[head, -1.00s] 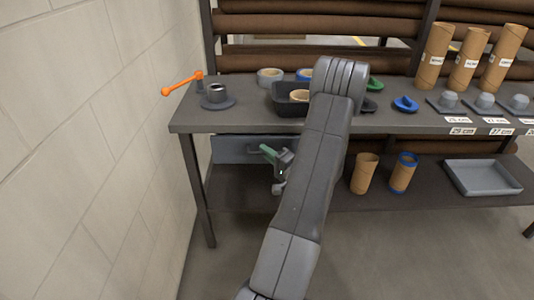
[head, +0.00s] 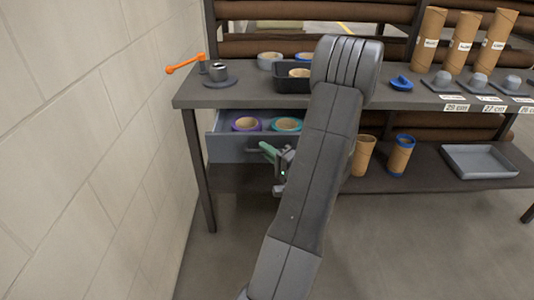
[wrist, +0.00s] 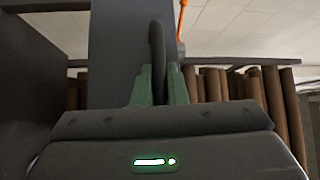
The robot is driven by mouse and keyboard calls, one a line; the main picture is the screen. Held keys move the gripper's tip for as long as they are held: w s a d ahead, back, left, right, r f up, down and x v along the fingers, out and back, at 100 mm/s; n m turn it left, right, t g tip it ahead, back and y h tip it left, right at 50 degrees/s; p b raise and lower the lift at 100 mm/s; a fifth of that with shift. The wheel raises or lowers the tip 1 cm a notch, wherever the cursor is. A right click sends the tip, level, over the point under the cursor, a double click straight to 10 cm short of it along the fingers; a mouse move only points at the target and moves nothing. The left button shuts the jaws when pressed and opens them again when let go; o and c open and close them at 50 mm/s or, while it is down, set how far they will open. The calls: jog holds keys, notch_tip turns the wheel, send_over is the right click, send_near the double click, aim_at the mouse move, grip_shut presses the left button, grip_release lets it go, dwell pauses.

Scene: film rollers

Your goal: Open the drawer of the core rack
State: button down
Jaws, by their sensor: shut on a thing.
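The drawer (head: 228,150) of the core rack is grey-blue and hangs under the left end of the worktop. It stands pulled out, with a purple-rimmed roll (head: 246,124) and a teal-rimmed roll (head: 286,124) inside. My gripper (head: 268,150) is at the front of the drawer, its green fingers shut on the drawer's handle. In the wrist view the green fingers (wrist: 160,84) close on the dark handle bar (wrist: 157,50). My arm hides the drawer's right part.
The worktop (head: 255,100) carries a dark bin (head: 291,84), an orange-handled crank (head: 185,66) and tape rolls. A pale wall (head: 90,110) stands close on the left. Cardboard tubes (head: 363,157) and a grey tray (head: 478,162) sit on the lower shelf. Floor in front is clear.

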jog(key=s+b, duration=0.5)
jog(key=s, duration=0.9)
jog(key=c, duration=1.5)
grip_release()
jog(key=shift+o, duration=0.2)
jog(key=shift+d, duration=0.1)
jog(key=v, duration=1.3)
jog(key=shift+s+p, duration=0.35)
jog(key=shift+s, duration=0.05)
jog(key=shift+w+f, duration=0.1)
jog(key=x, duration=1.3)
jog(key=shift+w+b, duration=0.3)
jog(key=shift+b, duration=0.1)
